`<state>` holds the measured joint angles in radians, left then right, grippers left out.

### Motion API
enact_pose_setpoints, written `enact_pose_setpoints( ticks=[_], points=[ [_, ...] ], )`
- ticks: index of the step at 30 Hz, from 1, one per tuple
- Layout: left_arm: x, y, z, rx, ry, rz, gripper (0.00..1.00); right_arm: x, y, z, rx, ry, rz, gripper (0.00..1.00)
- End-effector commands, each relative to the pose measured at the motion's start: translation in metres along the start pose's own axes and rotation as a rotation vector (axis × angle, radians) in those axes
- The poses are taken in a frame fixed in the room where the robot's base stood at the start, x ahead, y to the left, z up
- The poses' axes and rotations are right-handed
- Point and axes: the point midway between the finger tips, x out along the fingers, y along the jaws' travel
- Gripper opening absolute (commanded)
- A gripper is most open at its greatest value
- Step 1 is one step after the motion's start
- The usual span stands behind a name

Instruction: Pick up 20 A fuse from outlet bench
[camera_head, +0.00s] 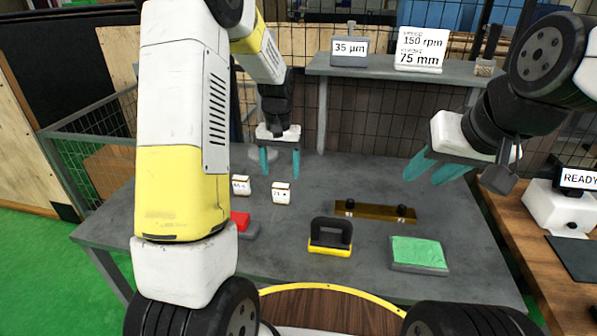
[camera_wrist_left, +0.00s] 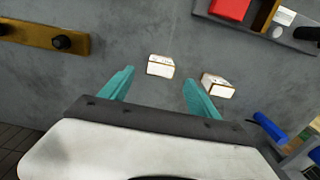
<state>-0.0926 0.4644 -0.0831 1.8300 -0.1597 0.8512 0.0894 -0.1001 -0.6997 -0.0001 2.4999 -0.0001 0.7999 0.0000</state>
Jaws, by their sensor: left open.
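Two small white blocks with printed labels stand on the grey bench (camera_head: 300,260): a left one (camera_head: 241,185) and a right one (camera_head: 281,193). The labels are too small for me to read surely, so I cannot tell which is the 20 A fuse. My left gripper (camera_head: 280,170) is open and empty, pointing down above and just behind the right block. In the left wrist view, that block (camera_wrist_left: 160,66) lies just ahead of the gap between the fingertips (camera_wrist_left: 158,78); the other block (camera_wrist_left: 217,86) is outside the right finger. My right gripper (camera_head: 430,172) is open and empty above the bench's right side.
A brown bar with black knobs (camera_head: 376,212), a black-and-yellow handled piece (camera_head: 330,238), a green pad (camera_head: 418,252) and a red item in a grey tray (camera_head: 240,222) surround the blocks. A shelf with signs (camera_head: 390,68) stands behind. A wooden table (camera_head: 540,240) adjoins at right.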

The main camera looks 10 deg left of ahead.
Motion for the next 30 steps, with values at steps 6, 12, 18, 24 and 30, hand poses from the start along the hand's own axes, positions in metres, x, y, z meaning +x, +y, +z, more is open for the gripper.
enact_pose_setpoints(
  ticks=[6,12,18,24,30],
  points=[
    [0.019,-0.001,-0.001,0.0,-0.01,-0.004,0.71,0.0,0.0,0.0,0.0,0.0,0.0,0.36],
    [0.042,-0.001,0.002,0.0,-0.011,-0.003,0.71,0.0,0.0,0.0,0.0,0.0,0.0,0.36],
    [0.072,-0.002,0.006,0.0,-0.01,-0.003,0.71,0.0,0.0,0.0,0.0,0.0,0.0,0.36],
    [0.083,-0.003,0.005,0.0,-0.007,-0.003,0.71,0.0,0.0,0.0,0.0,0.0,0.0,0.36],
    [0.083,-0.003,0.005,0.0,-0.006,-0.003,0.65,0.0,0.0,0.0,0.0,0.0,0.0,0.36]
  ],
)
